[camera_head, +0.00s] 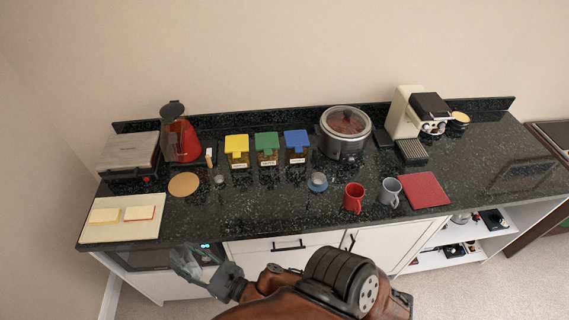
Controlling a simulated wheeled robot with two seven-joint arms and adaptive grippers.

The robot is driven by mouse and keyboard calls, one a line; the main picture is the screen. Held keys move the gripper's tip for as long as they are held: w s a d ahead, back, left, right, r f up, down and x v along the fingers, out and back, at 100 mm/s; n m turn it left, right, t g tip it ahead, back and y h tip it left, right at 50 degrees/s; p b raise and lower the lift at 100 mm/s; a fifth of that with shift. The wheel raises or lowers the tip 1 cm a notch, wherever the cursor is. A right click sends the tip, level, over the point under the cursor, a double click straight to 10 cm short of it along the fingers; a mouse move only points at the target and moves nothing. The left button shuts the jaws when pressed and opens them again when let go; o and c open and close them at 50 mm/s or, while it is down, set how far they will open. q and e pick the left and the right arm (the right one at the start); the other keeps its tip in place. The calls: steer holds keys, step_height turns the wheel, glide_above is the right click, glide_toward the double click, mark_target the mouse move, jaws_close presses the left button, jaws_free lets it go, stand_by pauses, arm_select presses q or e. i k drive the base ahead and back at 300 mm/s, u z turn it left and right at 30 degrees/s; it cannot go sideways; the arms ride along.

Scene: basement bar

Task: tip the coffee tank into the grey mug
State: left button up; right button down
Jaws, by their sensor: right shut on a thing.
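The grey mug (389,192) stands upright on the dark counter, right of a red mug (354,198). Three lidded tanks stand in a row further back: yellow-lidded (237,151), green-lidded (267,149) and blue-lidded (297,147). Their labels are too small to read, so I cannot tell which is the coffee tank. My right gripper (190,264) is in front of the counter's front edge, left of and nearer than both mugs. It is shut on a pale, glassy-looking thing that I cannot identify. My left gripper is not in view.
The counter (280,210) also holds a sandwich press (130,150), red blender (180,138), slow cooker (345,135), coffee machine (415,110), cream board (122,228) and red mat (424,190). A small cup (317,181) sits left of the red mug. The front middle of the counter is clear.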

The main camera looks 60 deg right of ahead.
mark_target(390, 187)
steer(key=u, duration=0.45)
steer(key=k, duration=2.05)
steer(key=z, duration=0.5)
